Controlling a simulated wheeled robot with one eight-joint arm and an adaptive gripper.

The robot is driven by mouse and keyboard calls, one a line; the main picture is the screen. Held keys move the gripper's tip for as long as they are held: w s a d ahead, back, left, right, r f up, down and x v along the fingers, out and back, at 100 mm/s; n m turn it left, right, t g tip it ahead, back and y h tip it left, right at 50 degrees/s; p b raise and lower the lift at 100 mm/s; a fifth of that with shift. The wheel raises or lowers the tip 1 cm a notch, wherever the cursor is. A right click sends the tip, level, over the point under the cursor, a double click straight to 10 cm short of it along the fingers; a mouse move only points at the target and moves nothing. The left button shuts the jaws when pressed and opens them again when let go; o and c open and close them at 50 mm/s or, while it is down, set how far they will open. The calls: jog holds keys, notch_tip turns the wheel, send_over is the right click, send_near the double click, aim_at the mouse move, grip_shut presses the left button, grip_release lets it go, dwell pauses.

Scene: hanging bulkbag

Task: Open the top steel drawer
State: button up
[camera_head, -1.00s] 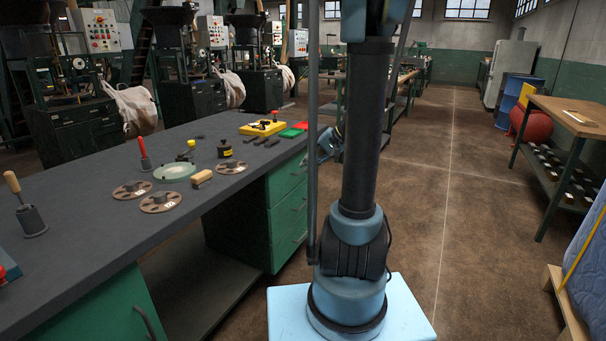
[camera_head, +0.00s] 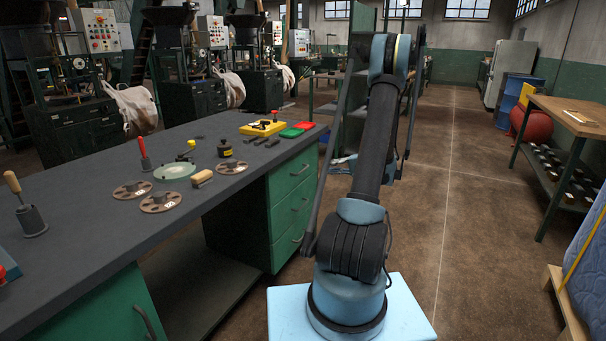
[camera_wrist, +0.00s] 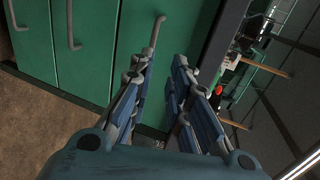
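The green steel drawers stand under the right end of the dark workbench in the head view. The top steel drawer (camera_head: 286,177) sits just below the bench top and looks closed, with a bar handle (camera_head: 301,169) on its front. In the wrist view, turned sideways, the top drawer (camera_wrist: 185,30) is beside the bench edge, and its handle (camera_wrist: 154,34) shows ahead of the fingers. My gripper (camera_wrist: 161,65) is open and empty, its left fingertip close to the lower end of the handle. I cannot tell whether they touch. In the head view my arm hides most of the gripper.
The workbench (camera_head: 95,195) carries gauges, discs, a yellow block (camera_head: 262,128) and red and green trays near its right end. A wooden-topped table (camera_head: 570,115) and a blue padded item (camera_head: 590,260) stand to the right. The floor between is clear.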

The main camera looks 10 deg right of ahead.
aim_at(303, 170)
jog(key=shift+t+y, duration=0.3)
jog(key=shift+t, duration=0.1)
jog(key=f+x, duration=0.1)
jog(key=x, duration=0.4)
jog(key=w+d+x, duration=0.1)
jog(key=x, duration=0.5)
jog(key=f+x, duration=0.1)
jog(key=x, duration=0.4)
jog(key=shift+w+d+f, duration=0.15)
jog(key=shift+w+f, duration=0.2)
jog(key=shift+c, duration=0.4)
grip_shut()
